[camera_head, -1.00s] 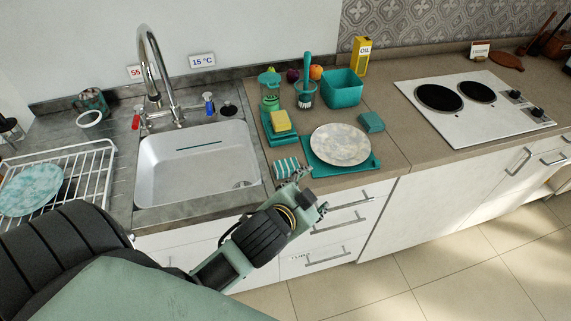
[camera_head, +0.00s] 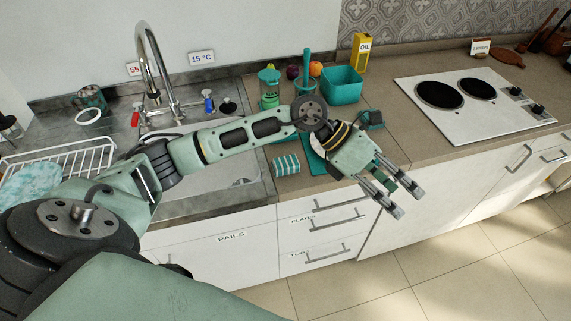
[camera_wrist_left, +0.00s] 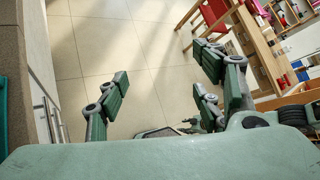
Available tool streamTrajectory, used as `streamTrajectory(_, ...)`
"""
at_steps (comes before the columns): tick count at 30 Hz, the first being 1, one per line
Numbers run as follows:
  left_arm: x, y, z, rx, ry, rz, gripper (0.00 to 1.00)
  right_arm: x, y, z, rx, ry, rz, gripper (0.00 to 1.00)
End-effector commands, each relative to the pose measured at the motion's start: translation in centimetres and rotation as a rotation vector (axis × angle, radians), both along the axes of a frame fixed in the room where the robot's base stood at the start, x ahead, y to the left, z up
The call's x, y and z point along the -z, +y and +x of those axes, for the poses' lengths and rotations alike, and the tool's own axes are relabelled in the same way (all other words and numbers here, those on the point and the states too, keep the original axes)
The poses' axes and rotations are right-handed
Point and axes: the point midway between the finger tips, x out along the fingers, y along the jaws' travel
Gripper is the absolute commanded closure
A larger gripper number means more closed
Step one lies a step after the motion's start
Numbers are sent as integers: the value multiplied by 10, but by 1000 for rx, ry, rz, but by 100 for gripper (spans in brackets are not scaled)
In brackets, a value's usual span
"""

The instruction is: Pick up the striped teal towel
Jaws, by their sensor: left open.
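The striped teal towel (camera_head: 286,165) is a small teal and white striped piece lying on the counter near its front edge, right of the sink, in the head view. My left gripper (camera_head: 393,199) is open and empty, in front of the counter edge and to the right of the towel, with its fingers pointing down and right. In the left wrist view my left gripper (camera_wrist_left: 160,98) shows its fingers spread apart with floor tiles between them. The towel is not seen in the left wrist view. My right gripper is not in view.
My left forearm crosses over the sink (camera_head: 190,195) and hides most of the plate on the teal mat (camera_head: 316,165). A teal bin (camera_head: 342,88) and an oil box (camera_head: 361,54) stand behind. A cooktop (camera_head: 470,105) lies right. Drawers (camera_head: 325,221) are below the towel.

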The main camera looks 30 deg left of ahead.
Motion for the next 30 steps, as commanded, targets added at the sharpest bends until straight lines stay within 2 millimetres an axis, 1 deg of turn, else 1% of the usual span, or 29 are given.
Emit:
streamTrajectory(1, 15, 36, 11, 18, -15, 161, 39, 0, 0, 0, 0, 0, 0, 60)
streamTrajectory(2, 24, 58, 14, 29, -14, 255, 39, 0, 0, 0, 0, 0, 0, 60)
streamTrajectory(3, 33, 89, 19, 38, -7, 377, 39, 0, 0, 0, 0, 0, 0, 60)
streamTrajectory(5, 40, 135, 24, 39, 14, 541, 39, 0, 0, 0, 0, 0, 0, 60)
streamTrajectory(6, 42, 164, 26, 34, 32, 636, 39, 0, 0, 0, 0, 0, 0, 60)
streamTrajectory(9, 37, 224, 27, 14, 82, 822, 39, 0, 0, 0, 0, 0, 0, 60)
streamTrajectory(12, 31, 262, 25, -4, 123, 935, 39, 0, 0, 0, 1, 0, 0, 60)
streamTrajectory(15, 29, 279, 23, -13, 148, 987, 39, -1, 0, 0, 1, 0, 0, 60)
streamTrajectory(17, 33, 283, 22, -15, 154, 997, 39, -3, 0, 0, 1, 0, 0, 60)
streamTrajectory(22, 51, 283, 21, -13, 155, 997, 39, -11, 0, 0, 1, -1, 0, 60)
streamTrajectory(25, 62, 282, 19, -12, 156, 996, 39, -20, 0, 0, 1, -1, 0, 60)
streamTrajectory(28, 77, 282, 16, -13, 158, 995, 39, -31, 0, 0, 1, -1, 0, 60)
streamTrajectory(30, 89, 281, 17, -13, 155, 994, 39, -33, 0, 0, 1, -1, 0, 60)
